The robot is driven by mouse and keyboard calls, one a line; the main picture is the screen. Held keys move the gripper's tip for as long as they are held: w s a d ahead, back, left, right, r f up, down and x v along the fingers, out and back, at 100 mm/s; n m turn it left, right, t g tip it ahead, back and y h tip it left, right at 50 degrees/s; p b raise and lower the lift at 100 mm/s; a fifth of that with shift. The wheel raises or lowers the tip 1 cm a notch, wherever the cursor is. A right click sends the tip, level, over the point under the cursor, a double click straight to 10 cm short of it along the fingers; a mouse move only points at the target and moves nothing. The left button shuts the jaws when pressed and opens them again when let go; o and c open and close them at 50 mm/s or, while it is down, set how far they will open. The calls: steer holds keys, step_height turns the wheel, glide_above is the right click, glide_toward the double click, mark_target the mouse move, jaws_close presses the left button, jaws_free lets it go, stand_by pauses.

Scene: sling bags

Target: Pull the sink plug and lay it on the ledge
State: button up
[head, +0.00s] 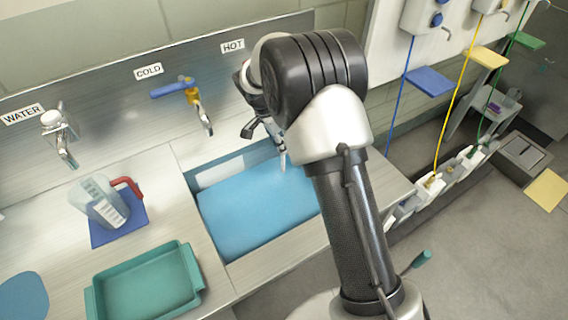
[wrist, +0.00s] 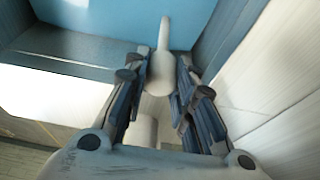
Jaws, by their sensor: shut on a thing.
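My gripper (head: 264,130) is over the back part of the sink, near the HOT label. In the wrist view its fingers (wrist: 163,62) are shut on a pale, rounded grip with a thin stem, which looks like the handle of the sink plug (wrist: 164,38). The plug's stem (head: 282,160) points down toward the blue water (head: 250,210) in the sink. Its lower end is against the blue, and I cannot tell whether it is in or above the water. No plug disc shows. The steel ledge (head: 225,158) surrounds the sink.
A measuring jug (head: 100,205) with a red handle stands on a blue mat, left of the sink. A teal tray (head: 150,285) is in front of it. The cold tap (head: 203,112) and water tap (head: 60,130) line the back. My arm hides the sink's right side.

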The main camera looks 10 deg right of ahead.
jaws_close()
steer(key=shift+r+p, duration=1.6)
steer(key=shift+r, duration=1.2)
steer(key=shift+r+p, duration=1.1)
steer(key=shift+r, duration=0.75)
